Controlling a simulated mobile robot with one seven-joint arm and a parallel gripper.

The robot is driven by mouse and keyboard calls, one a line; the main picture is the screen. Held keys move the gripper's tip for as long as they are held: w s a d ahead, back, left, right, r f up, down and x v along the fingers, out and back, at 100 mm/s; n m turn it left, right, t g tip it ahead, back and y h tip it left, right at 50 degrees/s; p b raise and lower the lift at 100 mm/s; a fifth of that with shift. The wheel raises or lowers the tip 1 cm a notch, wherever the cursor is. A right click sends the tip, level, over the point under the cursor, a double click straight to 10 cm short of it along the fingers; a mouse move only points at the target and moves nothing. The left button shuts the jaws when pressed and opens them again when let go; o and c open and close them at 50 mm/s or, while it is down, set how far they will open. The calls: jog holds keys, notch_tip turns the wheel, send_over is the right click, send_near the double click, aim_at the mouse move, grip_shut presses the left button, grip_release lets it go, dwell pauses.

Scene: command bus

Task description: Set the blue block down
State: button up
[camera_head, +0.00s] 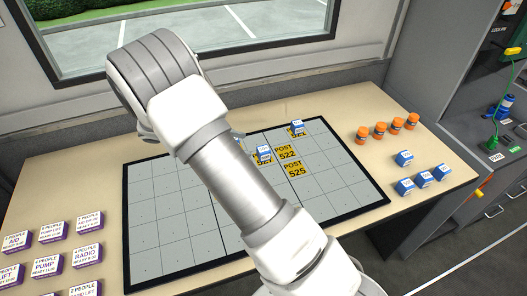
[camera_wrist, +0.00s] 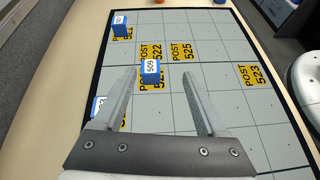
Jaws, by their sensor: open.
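My gripper (camera_wrist: 160,76) is open in the wrist view, its two fingers spread wide over the grey gridded board (camera_wrist: 215,50). A blue block with a white top marked 509 (camera_wrist: 150,75) stands upright on the board just beyond the fingertips, nearer the left one, with a visible gap to the right finger. It partly covers a yellow post card (camera_wrist: 157,52). Nothing is held. The head view shows blue blocks on the board at centre (camera_head: 264,155) and farther back (camera_head: 297,127). My arm hides my gripper there.
Another blue block (camera_wrist: 121,30) stands at the board's edge; one more (camera_wrist: 98,104) is partly behind the left finger. Yellow cards 525 (camera_wrist: 181,51) and 523 (camera_wrist: 252,75) lie flat. Orange cylinders (camera_head: 380,130) and several blue blocks (camera_head: 405,186) stand right; labelled boxes (camera_head: 52,231) left.

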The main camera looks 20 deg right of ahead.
jog(key=s+d+r+m+y, duration=0.3)
jog(key=s+r+m+y, duration=0.45)
jog(key=s+r, duration=0.45)
jog(key=s+a+r+m+t+y, duration=0.1)
jog(key=s+r+m+t+y, duration=0.1)
jog(key=s, duration=0.4)
jog(key=s+a+r+m+t+y, duration=0.2)
jog(key=s+r+m+t, duration=0.2)
jog(key=s+m, duration=0.3)
jog(key=shift+r+y, duration=0.35)
jog(key=shift+r, duration=0.5)
jog(key=shift+r, duration=0.1)
